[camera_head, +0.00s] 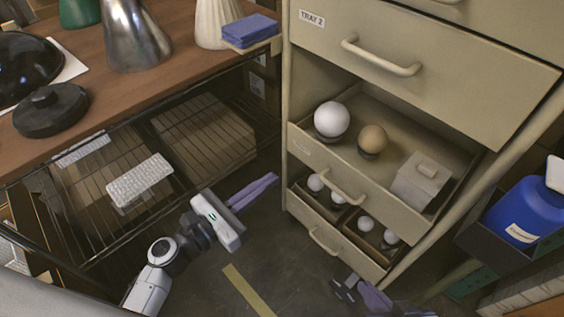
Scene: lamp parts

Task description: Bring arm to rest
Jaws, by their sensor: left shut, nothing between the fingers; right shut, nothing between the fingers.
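My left arm comes in from the lower left, and its gripper (268,182) is shut and empty. Its fingers point up and right over the floor, in front of the drawer cabinet's left side. My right gripper (372,296) shows only in part at the bottom edge, below the cabinet. It is shut, with nothing seen held in it. The rest of the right arm is mostly out of view.
A beige cabinet has an upper drawer (420,75) marked TRAY 2. Below it, open drawers hold a white globe (331,119), a tan ball (373,139), a grey box (420,181) and several bulbs. A wooden bench (180,75) stands left above a wire rack (85,200). A blue jug (522,212) stands right.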

